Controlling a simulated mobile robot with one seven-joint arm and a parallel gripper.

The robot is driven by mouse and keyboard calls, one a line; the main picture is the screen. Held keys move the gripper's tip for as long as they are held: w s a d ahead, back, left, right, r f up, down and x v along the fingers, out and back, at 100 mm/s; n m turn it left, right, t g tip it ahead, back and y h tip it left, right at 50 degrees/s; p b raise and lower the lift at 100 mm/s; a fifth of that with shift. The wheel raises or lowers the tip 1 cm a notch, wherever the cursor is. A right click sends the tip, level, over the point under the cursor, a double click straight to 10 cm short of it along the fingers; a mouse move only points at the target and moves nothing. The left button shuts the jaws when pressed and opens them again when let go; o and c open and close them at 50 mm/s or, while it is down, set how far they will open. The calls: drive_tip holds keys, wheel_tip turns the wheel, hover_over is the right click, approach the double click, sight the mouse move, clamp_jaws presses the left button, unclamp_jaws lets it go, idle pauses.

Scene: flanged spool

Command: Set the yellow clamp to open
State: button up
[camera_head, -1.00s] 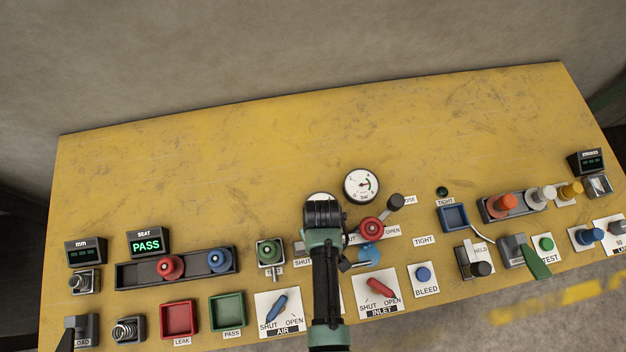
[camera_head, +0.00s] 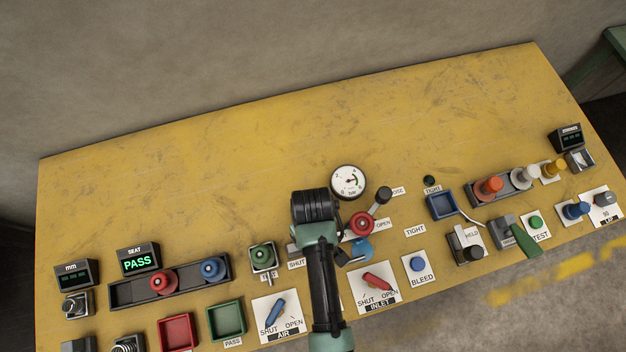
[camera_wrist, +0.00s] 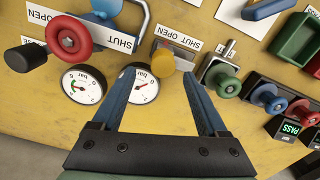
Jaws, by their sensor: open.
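The yellow clamp shows in the wrist view as a yellow knob (camera_wrist: 161,64) on a grey mount beside a SHUT/OPEN label (camera_wrist: 180,38). Which way the clamp is set cannot be told. My gripper (camera_wrist: 160,74) is open, and the knob appears between its two blue fingertips, with nothing seen clasped. Whether the fingers touch the knob is unclear. In the head view my arm hides the clamp and the fingertips; only a SHUT label (camera_head: 297,264) shows left of the arm.
A red knob with a black-ended lever (camera_wrist: 68,38) and a pressure gauge (camera_wrist: 83,84) sit close to one finger. A second gauge (camera_wrist: 140,84) is beside that fingertip. A green spool (camera_wrist: 226,84) stands on the other side. The back of the yellow bench (camera_head: 220,150) is clear.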

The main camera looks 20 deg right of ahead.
wheel_tip(320, 180, up, 8)
drive_tip(key=shift+f+b, duration=0.25)
drive_tip(key=shift+b, duration=0.05)
idle(0.5)
